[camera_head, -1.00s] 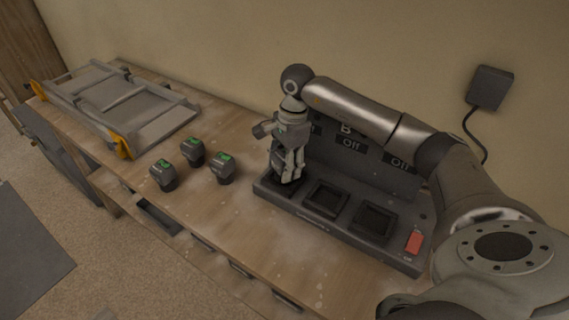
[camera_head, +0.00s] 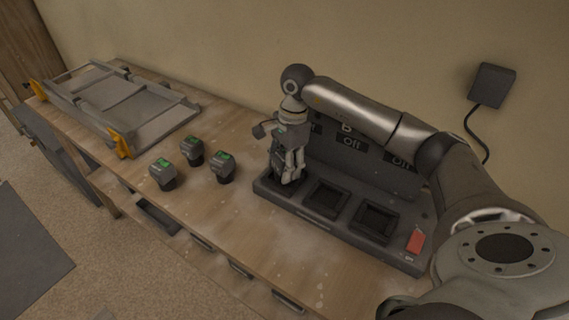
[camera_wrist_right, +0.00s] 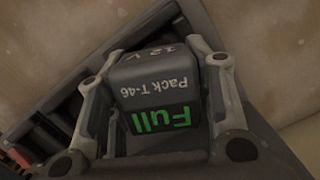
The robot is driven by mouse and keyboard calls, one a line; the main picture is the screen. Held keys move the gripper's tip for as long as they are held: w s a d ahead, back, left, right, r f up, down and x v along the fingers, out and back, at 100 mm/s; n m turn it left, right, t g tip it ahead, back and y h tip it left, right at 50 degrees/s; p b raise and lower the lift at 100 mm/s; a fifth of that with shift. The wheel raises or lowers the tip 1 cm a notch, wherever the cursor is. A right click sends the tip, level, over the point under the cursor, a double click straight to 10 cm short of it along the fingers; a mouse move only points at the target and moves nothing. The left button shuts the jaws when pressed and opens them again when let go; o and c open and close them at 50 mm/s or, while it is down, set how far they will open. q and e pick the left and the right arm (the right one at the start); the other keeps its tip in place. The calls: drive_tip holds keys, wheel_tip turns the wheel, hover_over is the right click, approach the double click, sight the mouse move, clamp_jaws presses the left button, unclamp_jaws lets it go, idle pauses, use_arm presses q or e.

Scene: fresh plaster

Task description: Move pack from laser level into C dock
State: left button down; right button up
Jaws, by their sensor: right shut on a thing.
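My right gripper (camera_head: 288,168) is shut on a dark grey pack (camera_wrist_right: 158,84), which reads "Full", "Pack T-46" and "12 V" in the right wrist view. In the head view the gripper points down at the leftmost bay of the dark dock station (camera_head: 327,226) and mostly hides the pack and that bay. I cannot tell how deep the pack sits. The middle bay (camera_head: 326,198) and right bay (camera_head: 374,221) are empty. A "B" and "Off" labels show on the back panel; the leftmost label is hidden. I cannot make out a laser level. My left gripper is not in view.
Several dark packs with green displays, one of them here (camera_head: 222,167), stand left of the station. A grey frame with yellow ends (camera_head: 120,100) lies at the bench's far left. A red switch (camera_head: 416,241) is at the station's right end. A black adapter (camera_head: 491,86) hangs on the wall.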

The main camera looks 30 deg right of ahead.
drive_tip(key=shift+f, duration=0.3)
drive_tip(key=o, duration=1)
drive_tip(key=shift+c, duration=0.2)
drive_tip(key=shift+d+r+p, duration=0.25)
drive_tip(key=shift+r+p, duration=0.7)
drive_tip(key=shift+r, duration=0.85)
drive_tip(key=shift+d+r+p, duration=0.3)
drive_tip(key=shift+r+p, duration=0.65)
drive_tip(key=shift+r, duration=0.9)
drive_tip(key=shift+d+r+p, duration=0.25)
drive_tip(key=shift+r+p, duration=0.7)
drive_tip(key=shift+r, duration=0.85)
drive_tip(key=shift+s, duration=0.1)
